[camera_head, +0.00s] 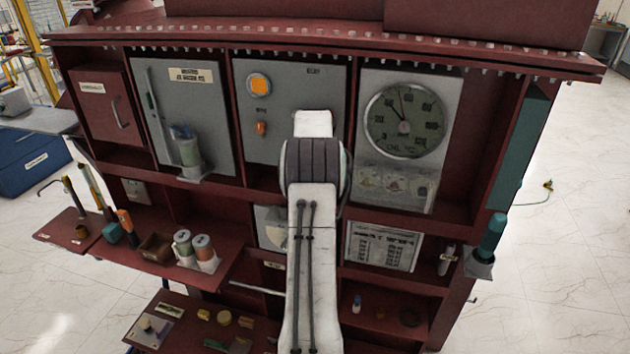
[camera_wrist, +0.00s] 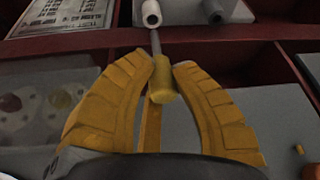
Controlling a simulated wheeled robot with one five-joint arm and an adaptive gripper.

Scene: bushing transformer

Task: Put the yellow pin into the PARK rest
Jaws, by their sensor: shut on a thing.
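In the wrist view, my gripper (camera_wrist: 164,72) has two yellow curved fingers closed around the yellow pin (camera_wrist: 163,84). The pin has a thick yellow head and a thin grey shaft pointing up the picture. The shaft's far end reaches the lower edge of a white ring-shaped socket (camera_wrist: 151,14); I cannot tell whether it touches or enters it. A dark grey round end (camera_wrist: 213,11) sits beside that socket. No PARK label is readable, so I cannot tell which part is the PARK rest. In the head view, my arm hides the gripper and pin.
The dark red cabinet (camera_head: 187,181) has shelf dividers close around my arm. A round gauge (camera_head: 404,121) is right of the arm, above a printed placard (camera_head: 382,246). A lower shelf (camera_head: 190,332) holds loose small parts. A teal-handled tool (camera_head: 491,236) stands at the right edge.

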